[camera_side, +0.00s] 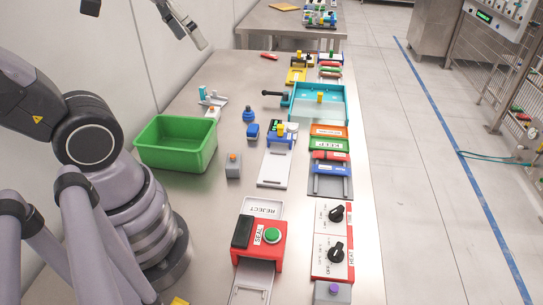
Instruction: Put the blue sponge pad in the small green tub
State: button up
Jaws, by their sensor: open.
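The green tub (176,143) is an open bin on the steel table, left of centre and beside my arm. I see nothing inside it, though part of its floor is hidden. A small blue block (252,131) lies on the table to the right of the tub; it may be the blue sponge pad, but its material is too small to tell. My gripper (192,29) shows only in part at the top left, cut by the frame edge. It is open, high above the table and apart from the tub and the block.
A dark blue knobbed piece (248,115) and a grey block with an orange top (233,165) stand near the tub. A teal tray (319,104), a red SEAL station (261,252) and a panel with black knobs (333,236) line the right.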

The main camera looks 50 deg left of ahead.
jog(key=w+a+f+n+g, duration=0.25)
jog(key=w+a, duration=0.25)
jog(key=w, duration=0.7)
jog(key=n+g, duration=0.2)
jog(key=n, duration=0.4)
send_over(253, 128)
jog(key=shift+m+y, duration=0.25)
jog(key=shift+y, duration=0.15)
notch_tip(253, 128, down, 32)
jog(key=shift+s+d+f, duration=0.1)
jog(key=shift+f, duration=0.15)
jog(key=shift+a+f, duration=0.15)
jog(key=shift+f, duration=1.35)
jog(key=shift+a+f, duration=0.1)
jog(key=shift+f, duration=1.4)
jog(key=c, duration=1.1)
jog(key=shift+r, duration=0.15)
